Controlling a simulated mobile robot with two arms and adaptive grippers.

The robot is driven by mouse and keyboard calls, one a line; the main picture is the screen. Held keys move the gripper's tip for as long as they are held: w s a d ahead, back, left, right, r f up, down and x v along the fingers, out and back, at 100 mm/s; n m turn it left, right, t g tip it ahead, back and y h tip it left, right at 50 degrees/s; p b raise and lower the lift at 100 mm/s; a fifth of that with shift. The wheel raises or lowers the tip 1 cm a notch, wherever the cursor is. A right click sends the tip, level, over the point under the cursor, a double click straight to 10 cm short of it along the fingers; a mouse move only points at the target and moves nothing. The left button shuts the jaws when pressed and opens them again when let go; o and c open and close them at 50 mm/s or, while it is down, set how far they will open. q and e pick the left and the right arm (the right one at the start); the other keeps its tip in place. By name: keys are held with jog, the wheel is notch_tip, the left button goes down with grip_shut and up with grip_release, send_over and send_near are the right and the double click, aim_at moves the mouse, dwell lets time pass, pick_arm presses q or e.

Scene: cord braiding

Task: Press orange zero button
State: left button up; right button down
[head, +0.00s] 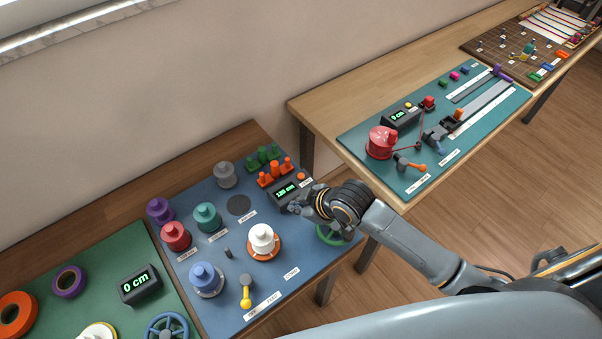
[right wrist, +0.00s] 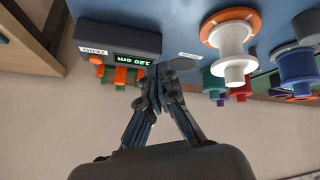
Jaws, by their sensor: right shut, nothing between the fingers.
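The orange zero button (head: 300,176) sits at the right end of a black counter box (head: 285,194), beside a small white label. The box's green display reads 120 cm; it also shows in the right wrist view (right wrist: 133,60), upside down. My right gripper (head: 298,207) is shut and empty, close to the near side of the box, apart from the button. In the right wrist view its fingertips (right wrist: 158,75) are together, just beside the box. Whether they touch it I cannot tell. My left gripper is out of view.
A white spool on an orange base (head: 262,239) and a green handwheel (head: 333,235) stand near my right gripper. Orange clips (head: 275,173) stand behind the box. A teal board (head: 350,140) with another counter and a red spool lies on the table at right.

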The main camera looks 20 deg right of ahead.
jog(key=w+d+r+n, duration=0.1)
jog(key=w+r+n, duration=0.15)
jog(key=w, duration=0.35)
notch_tip(320, 180, up, 5)
jog(key=n+t, duration=0.1)
jog(key=n, duration=0.1)
send_over(303, 177)
jog(key=shift+f+y, duration=0.2)
jog(key=shift+y, duration=0.1)
jog(key=shift+f, duration=0.1)
notch_tip(303, 177, down, 6)
jog(key=b, duration=0.6)
jog(key=shift+f, duration=0.2)
notch_tip(303, 177, down, 2)
jog(key=shift+f+b, duration=0.1)
jog(key=shift+b, duration=0.65)
jog(key=shift+f, duration=0.1)
jog(key=shift+f, duration=0.35)
